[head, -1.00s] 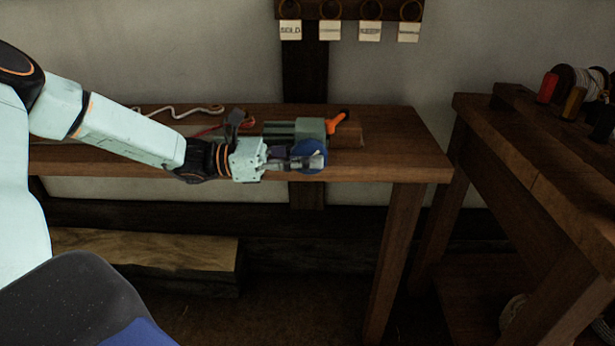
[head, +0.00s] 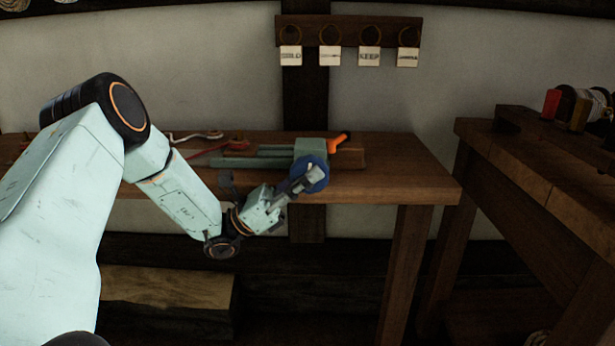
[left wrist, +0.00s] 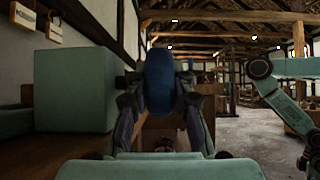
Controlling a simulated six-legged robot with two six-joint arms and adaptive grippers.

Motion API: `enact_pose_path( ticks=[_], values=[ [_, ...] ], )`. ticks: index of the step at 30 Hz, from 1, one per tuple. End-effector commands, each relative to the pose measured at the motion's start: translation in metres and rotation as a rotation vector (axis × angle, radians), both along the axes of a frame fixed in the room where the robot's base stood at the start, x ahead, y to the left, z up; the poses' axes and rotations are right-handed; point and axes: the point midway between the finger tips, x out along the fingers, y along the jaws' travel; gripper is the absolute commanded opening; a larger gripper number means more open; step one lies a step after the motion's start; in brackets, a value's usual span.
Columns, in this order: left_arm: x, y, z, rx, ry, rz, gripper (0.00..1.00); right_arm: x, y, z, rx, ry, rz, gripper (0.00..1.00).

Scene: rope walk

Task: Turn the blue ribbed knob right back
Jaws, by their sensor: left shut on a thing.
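The blue knob (head: 313,173) sits on the front of a grey-green device (head: 311,150) on the wooden bench; its ribs are too small to make out in the head view. My left gripper (head: 309,180) reaches it from the lower left and is shut on it. In the left wrist view the blue knob (left wrist: 159,80) stands between the two fingers (left wrist: 160,105), with the device's green block (left wrist: 75,88) to its left. The fingers hide part of the knob. My right gripper is not in the head view; a green arm shows at the right of the left wrist view.
An orange lever (head: 339,142) sticks up behind the knob. Red and white cords (head: 215,148) lie on the bench (head: 400,170) to the left. Labelled tags (head: 369,56) hang on the wall. A second bench (head: 540,170) with several spools stands at the right, with a gap between benches.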

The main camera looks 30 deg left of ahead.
Motion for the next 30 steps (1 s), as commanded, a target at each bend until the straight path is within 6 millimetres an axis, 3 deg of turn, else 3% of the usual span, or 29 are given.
enact_pose_path(
  ticks=[21,22,25,30],
  values=[
    [-0.0002,0.0002,-0.0001,-0.057,-0.034,-0.001,0.0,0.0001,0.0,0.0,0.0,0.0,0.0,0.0],
    [-0.0002,0.0002,-0.0001,-0.057,-0.034,-0.001,0.24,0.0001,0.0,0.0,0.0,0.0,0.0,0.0],
    [-0.0002,0.0001,0.0,-0.057,-0.034,-0.001,0.32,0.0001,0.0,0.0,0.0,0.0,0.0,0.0],
    [-0.0002,0.0001,-0.0001,-0.057,-0.033,-0.001,0.32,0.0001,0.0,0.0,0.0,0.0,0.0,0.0]
  ],
)
